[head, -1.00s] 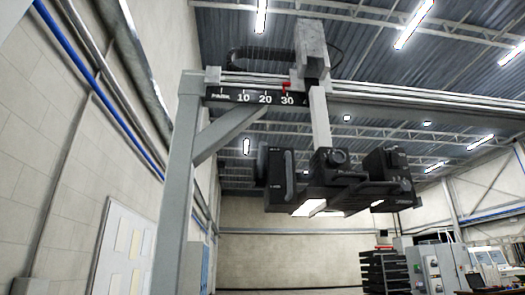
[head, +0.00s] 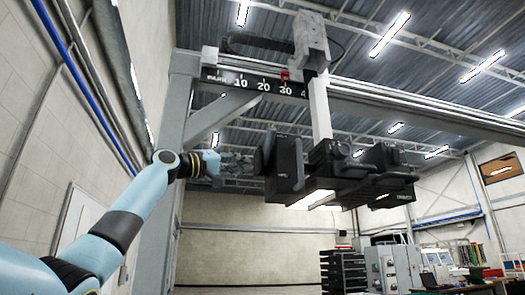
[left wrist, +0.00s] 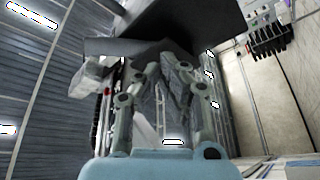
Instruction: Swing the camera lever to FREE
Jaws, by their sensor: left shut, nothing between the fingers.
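A black camera assembly (head: 345,172) hangs from a pale vertical post (head: 320,108) under the overhead gantry. Its left box (head: 286,165) has a dark handle-like bar on it. I cannot make out which part is the lever, nor any FREE lettering. My left gripper (head: 246,166) reaches in from the left, at the left side of this box. In the left wrist view my left gripper (left wrist: 176,72) has its fingers together and empty, just below a dark panel (left wrist: 185,22). Whether the fingertips touch the panel cannot be told. My right gripper is out of view.
A scale (head: 255,82) with a red pointer (head: 285,75) near 30 runs along the gantry beam (head: 420,116). A grey upright (head: 172,170) stands behind my left arm. A dark rack (head: 343,270) stands far back. Open room lies below the camera assembly.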

